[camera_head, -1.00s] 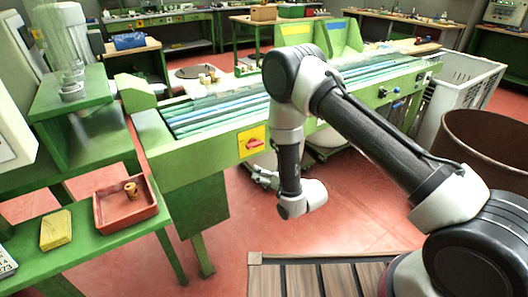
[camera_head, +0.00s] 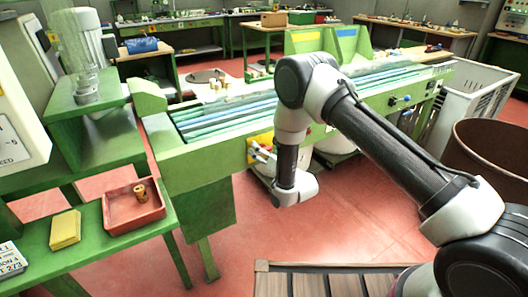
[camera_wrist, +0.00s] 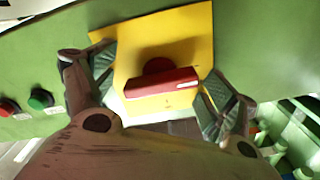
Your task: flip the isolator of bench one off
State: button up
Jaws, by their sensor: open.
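The isolator is a red bar handle (camera_wrist: 162,83) on a round red hub, set on a yellow plate (camera_wrist: 185,38) on the green machine side. In the wrist view the bar lies nearly level, slightly tilted. My gripper (camera_wrist: 158,84) is open, with one finger on each side of the bar; a gap shows at both of the bar's ends. In the head view my gripper (camera_head: 261,152) is at the front of the yellow plate (camera_head: 264,139) and hides the red handle.
A red button (camera_wrist: 9,107) and a green button (camera_wrist: 40,99) sit left of the plate. The green bench (camera_head: 200,160) carries blue-green strips. A red tray (camera_head: 120,222) with a cork and a yellow block (camera_head: 65,230) lie at left. A brown drum (camera_head: 490,160) stands right.

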jog(key=c, duration=1.1)
jog(key=shift+o, duration=0.2)
jog(key=shift+n, duration=0.3)
jog(key=shift+o, duration=0.2)
jog(key=shift+n, duration=2.7)
